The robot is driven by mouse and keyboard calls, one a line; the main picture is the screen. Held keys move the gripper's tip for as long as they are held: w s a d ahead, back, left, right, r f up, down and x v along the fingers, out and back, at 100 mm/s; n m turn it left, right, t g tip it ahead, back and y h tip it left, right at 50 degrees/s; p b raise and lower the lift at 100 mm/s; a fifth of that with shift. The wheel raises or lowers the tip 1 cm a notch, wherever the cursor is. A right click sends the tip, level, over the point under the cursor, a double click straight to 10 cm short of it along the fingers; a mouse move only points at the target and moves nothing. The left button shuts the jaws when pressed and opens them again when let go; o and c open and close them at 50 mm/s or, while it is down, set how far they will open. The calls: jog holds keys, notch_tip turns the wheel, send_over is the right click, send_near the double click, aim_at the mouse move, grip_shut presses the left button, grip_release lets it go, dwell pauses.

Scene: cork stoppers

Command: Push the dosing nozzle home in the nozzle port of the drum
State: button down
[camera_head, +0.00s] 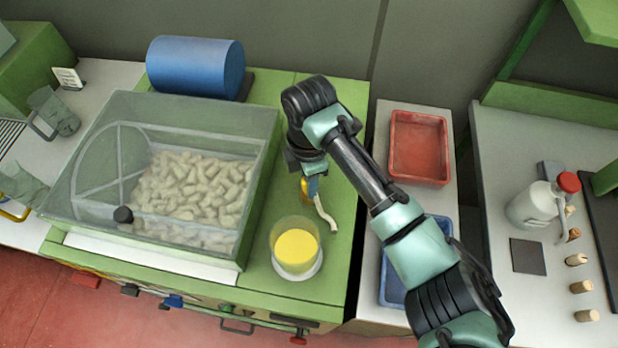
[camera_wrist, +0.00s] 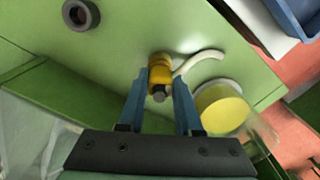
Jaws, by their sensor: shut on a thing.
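My gripper (camera_head: 310,172) is over the green bench top, behind the yellow jar and to the right of the clear box. Its blue fingers (camera_wrist: 159,95) are shut on the yellow dosing nozzle (camera_wrist: 160,72), which has a grey tip and a pale hose (camera_wrist: 200,62). In the head view the nozzle (camera_head: 304,188) shows only in part below the fingers. The drum (camera_head: 110,165) shows as a curved clear shape in the box, beside a heap of pale corks (camera_head: 195,195).
The clear box (camera_head: 262,170) stands left of my gripper. The yellow-filled jar (camera_head: 297,248) is close in front; it also shows in the wrist view (camera_wrist: 222,108). A dark ring (camera_wrist: 80,14) is on the bench top.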

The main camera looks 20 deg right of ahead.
jog(key=shift+f, duration=0.15)
jog(key=c, duration=0.5)
grip_release()
notch_tip(320, 180, up, 13)
jog(key=shift+r, duration=0.1)
dwell(0.4)
